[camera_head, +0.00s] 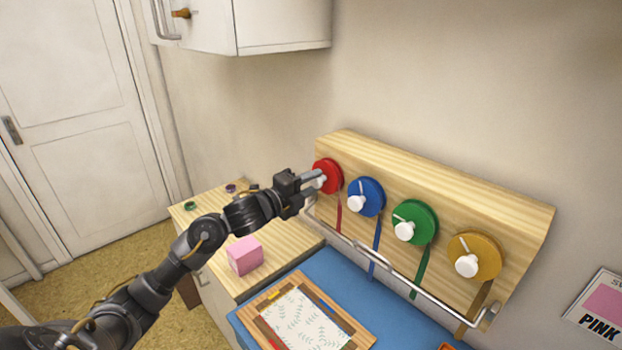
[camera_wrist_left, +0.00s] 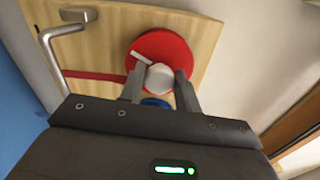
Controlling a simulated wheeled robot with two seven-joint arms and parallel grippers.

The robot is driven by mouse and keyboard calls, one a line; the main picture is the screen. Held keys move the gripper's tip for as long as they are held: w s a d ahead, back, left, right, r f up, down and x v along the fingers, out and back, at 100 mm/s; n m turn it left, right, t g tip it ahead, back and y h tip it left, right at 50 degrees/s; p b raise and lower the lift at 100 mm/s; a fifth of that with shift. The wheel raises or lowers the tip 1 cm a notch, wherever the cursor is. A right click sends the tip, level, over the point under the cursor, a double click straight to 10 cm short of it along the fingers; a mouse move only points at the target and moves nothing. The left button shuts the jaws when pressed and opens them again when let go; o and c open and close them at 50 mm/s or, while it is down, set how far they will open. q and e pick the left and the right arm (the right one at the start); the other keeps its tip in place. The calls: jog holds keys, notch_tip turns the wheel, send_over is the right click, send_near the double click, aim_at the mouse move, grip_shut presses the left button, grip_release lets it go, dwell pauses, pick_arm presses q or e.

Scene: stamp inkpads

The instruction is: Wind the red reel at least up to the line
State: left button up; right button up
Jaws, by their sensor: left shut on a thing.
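The red reel (camera_head: 328,173) is the leftmost reel on the wooden board (camera_head: 440,179). A red ribbon (camera_head: 339,214) hangs down from it. My left gripper (camera_head: 316,180) is at this reel in the head view and partly hides it. In the left wrist view the red reel (camera_wrist_left: 163,50) carries a white mark and a white knob (camera_wrist_left: 159,77). My left gripper (camera_wrist_left: 159,88) is shut on that knob, one finger on each side. My right gripper is not in view. I cannot make out a line on the board.
Blue (camera_head: 364,197), green (camera_head: 415,222) and yellow (camera_head: 474,257) reels with white knobs sit to the right. A metal rail (camera_head: 372,257) runs along the board's lower front. A pink block (camera_head: 245,256) and a framed leaf-patterned sheet (camera_head: 305,318) lie below.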

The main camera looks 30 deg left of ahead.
pick_arm(q)
jog(key=shift+n+p, duration=1.2)
jog(key=shift+n, duration=1)
jog(key=o, duration=1)
jog(key=shift+f, duration=0.1)
jog(key=shift+c, duration=0.2)
jog(key=b+v, duration=0.4)
jog(key=v, duration=0.6)
jog(key=shift+s+a, duration=0.2)
jog(key=shift+s, duration=0.15)
